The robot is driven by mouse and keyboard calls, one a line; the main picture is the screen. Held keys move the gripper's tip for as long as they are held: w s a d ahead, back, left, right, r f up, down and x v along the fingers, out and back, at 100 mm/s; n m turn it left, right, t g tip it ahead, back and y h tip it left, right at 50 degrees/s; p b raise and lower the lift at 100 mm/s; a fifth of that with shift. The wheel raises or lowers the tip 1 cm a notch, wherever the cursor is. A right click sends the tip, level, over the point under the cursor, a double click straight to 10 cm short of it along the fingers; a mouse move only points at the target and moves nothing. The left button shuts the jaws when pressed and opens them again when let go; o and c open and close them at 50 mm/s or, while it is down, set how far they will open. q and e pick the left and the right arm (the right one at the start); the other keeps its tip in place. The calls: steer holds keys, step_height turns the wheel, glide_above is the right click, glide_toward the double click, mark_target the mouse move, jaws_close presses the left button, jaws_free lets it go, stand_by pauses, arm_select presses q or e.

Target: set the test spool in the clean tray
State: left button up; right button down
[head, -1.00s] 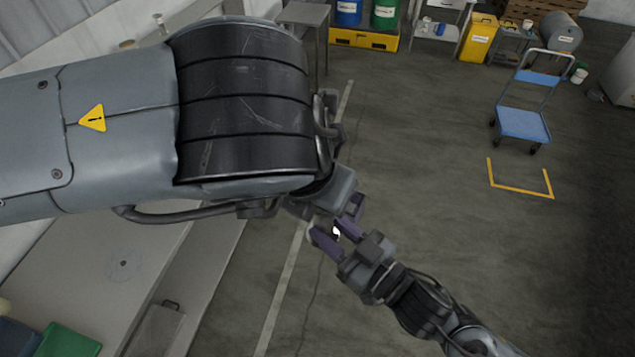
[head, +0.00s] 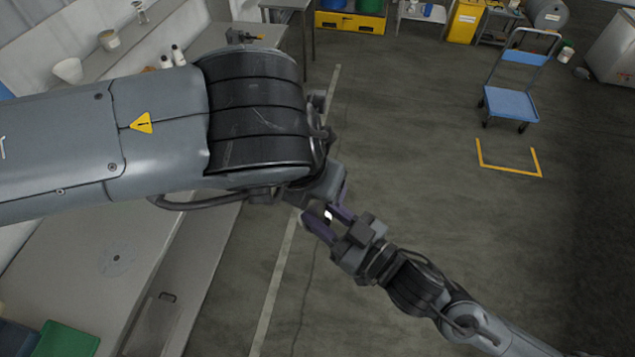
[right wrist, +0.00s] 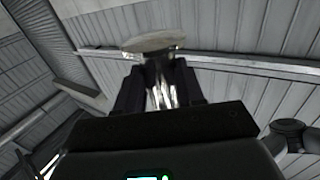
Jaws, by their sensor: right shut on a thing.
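My right gripper (head: 324,217) is shut on the test spool (head: 328,215), of which only a small bright bit shows between its purple fingers in the head view. In the right wrist view the spool shows a pale wide flange (right wrist: 152,43) beyond the dark fingers and a shiny metal stem between them. My left gripper (head: 328,183) is close beside the right fingertips; its fingers are mostly hidden. A green tray (head: 68,340) and a dark blue tray (head: 15,338) show in part at the lower left; I cannot tell which is the clean tray.
A grey bench (head: 70,265) runs along the left, with a round drain-like plate (head: 117,262) in its top. Cups and bottles stand farther back on it. Both grippers are over open floor. A blue cart (head: 511,103) stands far off at the right.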

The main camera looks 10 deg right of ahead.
arm_select(q)
steer(key=shift+s+d, duration=0.15)
steer(key=c, duration=0.5)
steer(key=shift+c, duration=0.4)
arm_select(e)
steer(key=c, duration=0.6)
jaws_free()
